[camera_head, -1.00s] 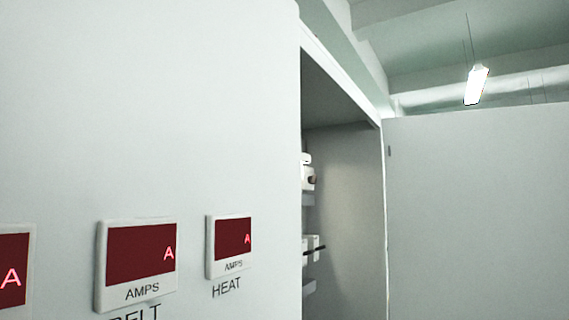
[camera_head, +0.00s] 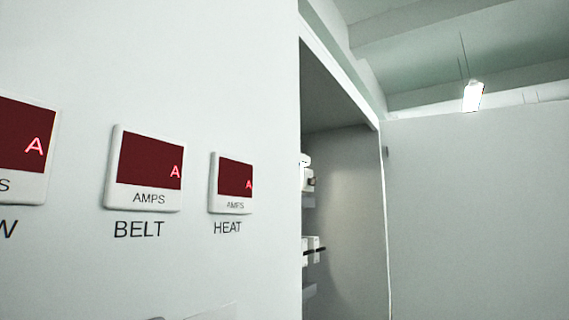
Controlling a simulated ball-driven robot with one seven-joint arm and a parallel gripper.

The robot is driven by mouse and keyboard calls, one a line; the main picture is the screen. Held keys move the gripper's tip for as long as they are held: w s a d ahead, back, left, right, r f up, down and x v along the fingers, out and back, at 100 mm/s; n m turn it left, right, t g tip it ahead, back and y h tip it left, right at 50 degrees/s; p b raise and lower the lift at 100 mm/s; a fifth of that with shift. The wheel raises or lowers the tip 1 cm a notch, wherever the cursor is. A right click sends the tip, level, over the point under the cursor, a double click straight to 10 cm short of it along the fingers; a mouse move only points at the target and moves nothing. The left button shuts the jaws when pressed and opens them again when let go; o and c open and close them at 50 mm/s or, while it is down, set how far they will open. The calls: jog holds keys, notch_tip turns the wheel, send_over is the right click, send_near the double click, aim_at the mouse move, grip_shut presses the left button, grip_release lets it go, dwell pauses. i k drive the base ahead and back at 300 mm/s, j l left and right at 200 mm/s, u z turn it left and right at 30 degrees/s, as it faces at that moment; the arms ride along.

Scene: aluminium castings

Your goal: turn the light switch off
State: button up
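No light switch that I can make out is in the head view. The white cabinet front (camera_head: 220,70) fills the left half, with red ammeter displays on it. My gripper is not in view. A lit hanging lamp (camera_head: 473,96) shows at the upper right.
Displays marked BELT (camera_head: 148,168) and HEAT (camera_head: 232,183) sit on the front, with another cut off at the left edge. Right of the front, an open cabinet (camera_head: 345,200) holds white devices (camera_head: 309,245). A pale door or panel (camera_head: 475,210) closes off the right side.

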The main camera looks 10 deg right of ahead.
aim_at(311, 181)
jog(key=l+u, duration=0.1)
jog(key=u, duration=0.6)
jog(key=l+u, duration=0.35)
jog(key=l, duration=0.2)
jog(key=l+u, duration=0.35)
jog(key=l, duration=0.25)
jog(key=l+u, duration=0.4)
jog(key=l, duration=0.15)
jog(key=k, duration=0.05)
